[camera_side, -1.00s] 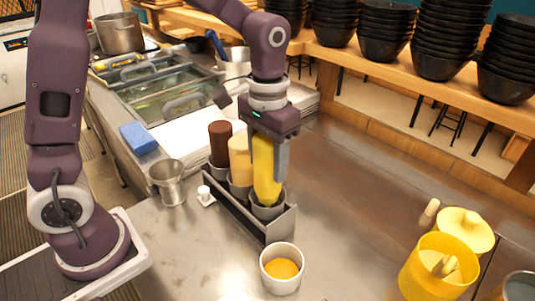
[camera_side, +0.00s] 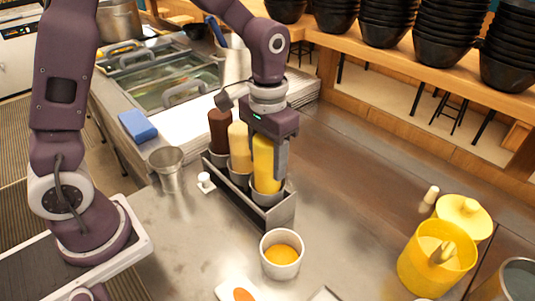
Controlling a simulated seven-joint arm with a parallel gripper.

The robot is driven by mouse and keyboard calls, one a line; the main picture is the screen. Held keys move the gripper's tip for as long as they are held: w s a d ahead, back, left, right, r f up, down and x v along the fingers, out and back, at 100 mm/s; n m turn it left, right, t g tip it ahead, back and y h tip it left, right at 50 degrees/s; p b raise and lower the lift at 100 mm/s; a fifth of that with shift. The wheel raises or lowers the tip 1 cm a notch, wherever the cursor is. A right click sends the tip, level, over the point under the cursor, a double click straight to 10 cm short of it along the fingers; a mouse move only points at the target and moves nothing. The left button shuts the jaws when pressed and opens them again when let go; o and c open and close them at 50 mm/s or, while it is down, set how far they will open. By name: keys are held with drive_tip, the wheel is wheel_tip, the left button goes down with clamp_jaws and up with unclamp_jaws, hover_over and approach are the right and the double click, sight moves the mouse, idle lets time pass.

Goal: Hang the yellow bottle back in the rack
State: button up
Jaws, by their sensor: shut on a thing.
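The yellow bottle (camera_side: 265,166) stands upright with its lower end in the front right cup of the metal rack (camera_side: 247,206). My gripper (camera_side: 266,148) points down and is shut on the bottle's upper part, one finger showing on its right side. The bottle's bottom is hidden inside the cup. A brown bottle (camera_side: 220,138) and a cream bottle (camera_side: 239,147) sit in the rack's other cups, in a row to the left and behind.
A white bowl (camera_side: 281,263) of yellow sauce stands just in front of the rack. A metal cup (camera_side: 167,170) is to the left. A yellow container (camera_side: 437,258) and yellow lid (camera_side: 464,216) are at right. Stacked black bowls (camera_side: 443,35) line the back shelf. The counter right of the rack is clear.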

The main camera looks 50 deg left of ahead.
drive_tip(key=shift+f, duration=0.75)
drive_tip(key=o, duration=1.3)
drive_tip(key=shift+c, duration=0.2)
wheel_tip(320, 180, up, 7)
drive_tip(key=shift+r, duration=0.2)
